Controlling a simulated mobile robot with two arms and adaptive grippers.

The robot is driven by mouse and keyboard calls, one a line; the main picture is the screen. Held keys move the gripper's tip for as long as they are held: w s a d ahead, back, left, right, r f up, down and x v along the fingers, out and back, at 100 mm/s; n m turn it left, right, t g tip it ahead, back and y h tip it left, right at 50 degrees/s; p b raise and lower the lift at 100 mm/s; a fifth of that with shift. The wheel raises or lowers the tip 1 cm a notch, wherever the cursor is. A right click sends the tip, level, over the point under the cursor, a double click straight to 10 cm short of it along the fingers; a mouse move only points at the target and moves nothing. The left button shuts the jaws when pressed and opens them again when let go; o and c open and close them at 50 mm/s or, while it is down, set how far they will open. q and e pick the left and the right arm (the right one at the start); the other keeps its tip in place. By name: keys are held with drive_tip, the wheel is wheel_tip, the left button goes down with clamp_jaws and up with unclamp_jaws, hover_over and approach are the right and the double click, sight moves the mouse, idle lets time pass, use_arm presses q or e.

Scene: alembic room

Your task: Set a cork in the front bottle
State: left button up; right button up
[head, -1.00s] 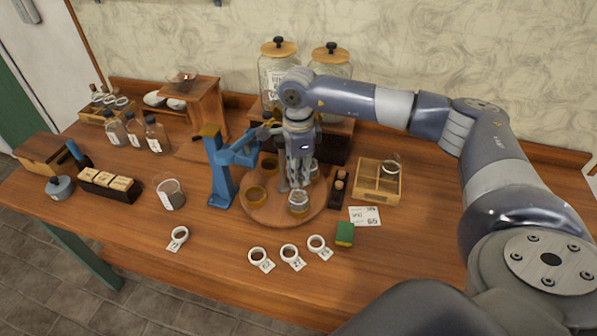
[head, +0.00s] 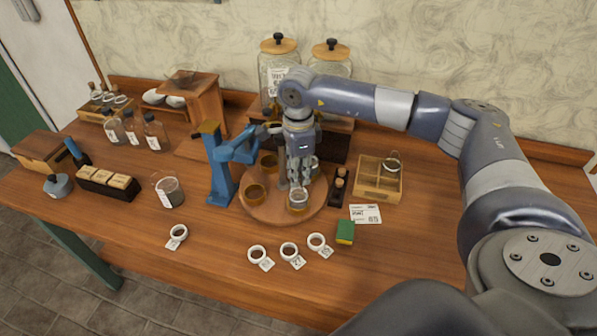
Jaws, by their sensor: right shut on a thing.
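The front bottle (head: 298,204) is a small glass bottle at the front of the round wooden turntable (head: 270,211). My right gripper (head: 295,184) points down just over its mouth. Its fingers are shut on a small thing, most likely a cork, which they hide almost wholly. I cannot tell whether the cork touches the bottle's mouth. More corks (head: 341,173) sit in a dark rack (head: 335,197). My left gripper is not in view.
A blue lever press (head: 219,175) stands close left of the turntable. A wooden tray (head: 378,192), a card (head: 366,214) and a green-yellow sponge (head: 345,232) lie to the right. White rings with tags (head: 289,249) lie in front. The table's front right is clear.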

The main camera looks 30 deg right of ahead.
idle(0.3)
drive_tip(key=o, duration=1.1)
drive_tip(key=shift+r+p, duration=2)
drive_tip(key=shift+r, duration=1.5)
